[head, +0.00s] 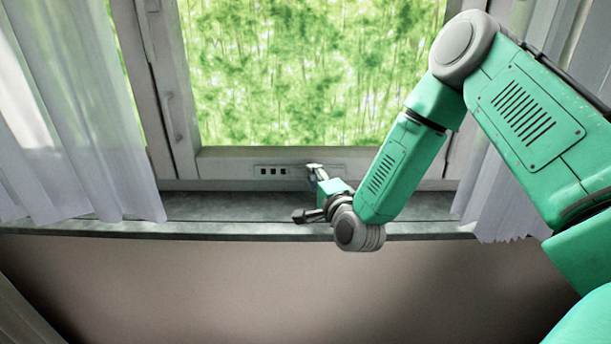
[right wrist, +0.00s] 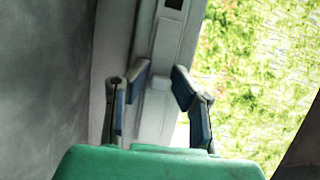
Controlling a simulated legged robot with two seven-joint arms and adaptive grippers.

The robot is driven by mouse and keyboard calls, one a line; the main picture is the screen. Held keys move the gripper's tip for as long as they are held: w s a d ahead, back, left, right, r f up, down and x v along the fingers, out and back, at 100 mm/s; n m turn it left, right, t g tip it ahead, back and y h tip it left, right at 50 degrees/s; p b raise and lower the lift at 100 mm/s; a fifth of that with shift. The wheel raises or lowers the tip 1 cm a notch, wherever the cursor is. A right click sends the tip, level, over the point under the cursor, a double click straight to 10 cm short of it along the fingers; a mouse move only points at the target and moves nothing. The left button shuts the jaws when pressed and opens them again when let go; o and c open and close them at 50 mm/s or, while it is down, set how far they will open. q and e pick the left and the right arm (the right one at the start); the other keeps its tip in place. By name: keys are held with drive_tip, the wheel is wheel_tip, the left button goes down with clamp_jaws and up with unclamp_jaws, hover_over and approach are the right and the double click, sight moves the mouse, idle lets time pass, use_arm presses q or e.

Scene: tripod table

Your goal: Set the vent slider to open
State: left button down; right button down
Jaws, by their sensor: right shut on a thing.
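My right gripper (head: 315,168) reaches the right part of this strip and hides the slider in the head view. In the right wrist view the vent strip (right wrist: 167,42) runs upward, with a dark slot at the top edge. The slider (right wrist: 158,83), a small pale block, sits between the blue-grey fingertips of my right gripper (right wrist: 160,78), which is shut on it. My left gripper is not in view.
The grey window sill (head: 220,208) below the vent is bare. White curtains hang at the left (head: 70,120) and at the right (head: 495,210). The window pane (head: 300,70) shows green foliage outside.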

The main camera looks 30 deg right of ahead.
drive_tip(key=shift+s+d+f, duration=0.1)
drive_tip(key=shift+s+f, duration=0.05)
drive_tip(key=shift+f, duration=0.1)
drive_tip(key=c, duration=1.5)
unclamp_jaws()
drive_tip(key=shift+d, duration=0.1)
drive_tip(key=shift+s, duration=0.1)
drive_tip(key=s, duration=0.4)
drive_tip(key=s+a, duration=0.1)
drive_tip(key=s, duration=0.2)
drive_tip(key=s+a, duration=0.1)
drive_tip(key=s, duration=0.3)
drive_tip(key=shift+s, duration=0.3)
drive_tip(key=shift+a, duration=0.1)
